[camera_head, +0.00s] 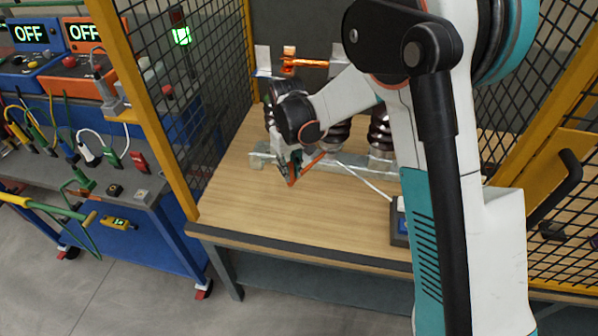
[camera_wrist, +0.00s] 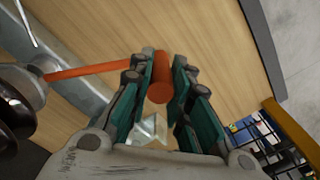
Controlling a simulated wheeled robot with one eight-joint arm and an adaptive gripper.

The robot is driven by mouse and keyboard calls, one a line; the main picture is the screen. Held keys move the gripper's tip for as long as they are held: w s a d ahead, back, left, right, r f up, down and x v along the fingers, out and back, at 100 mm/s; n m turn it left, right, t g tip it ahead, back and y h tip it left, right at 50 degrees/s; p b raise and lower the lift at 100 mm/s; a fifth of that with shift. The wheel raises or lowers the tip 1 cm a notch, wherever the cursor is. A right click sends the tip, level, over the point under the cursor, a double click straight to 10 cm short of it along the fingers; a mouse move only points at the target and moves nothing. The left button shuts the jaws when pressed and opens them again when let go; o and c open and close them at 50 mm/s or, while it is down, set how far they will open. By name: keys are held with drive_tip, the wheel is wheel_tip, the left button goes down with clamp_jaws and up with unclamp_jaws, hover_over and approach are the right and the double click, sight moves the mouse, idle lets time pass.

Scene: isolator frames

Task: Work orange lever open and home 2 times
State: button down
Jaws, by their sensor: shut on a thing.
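The orange lever (camera_wrist: 95,69) shows in the wrist view as a thin rod running left from a thicker orange grip (camera_wrist: 161,75) to a grey pivot (camera_wrist: 28,86). My gripper (camera_wrist: 162,82) is shut on that grip, with green-padded fingers on both sides of it. In the head view my gripper (camera_head: 290,173) is at the front of the isolator frame, and the orange lever (camera_head: 312,161) slopes down left to it. The pivot end is partly hidden by my arm in the head view.
Dark ribbed insulators (camera_head: 381,130) stand on a grey rail (camera_head: 262,155) behind my gripper. An orange bar (camera_head: 310,62) lies above. A mesh fence (camera_head: 215,60) with a yellow post bounds the left. The wooden tabletop (camera_head: 270,205) is clear in front.

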drive_tip(key=shift+w+a, duration=0.45)
drive_tip(key=shift+a, duration=0.05)
drive_tip(key=shift+r, duration=0.1)
drive_tip(key=c, duration=1.4)
unclamp_jaws()
drive_tip(key=shift+c, duration=0.2)
drive_tip(key=shift+w+a, duration=0.1)
wheel_tip(320, 180, up, 12)
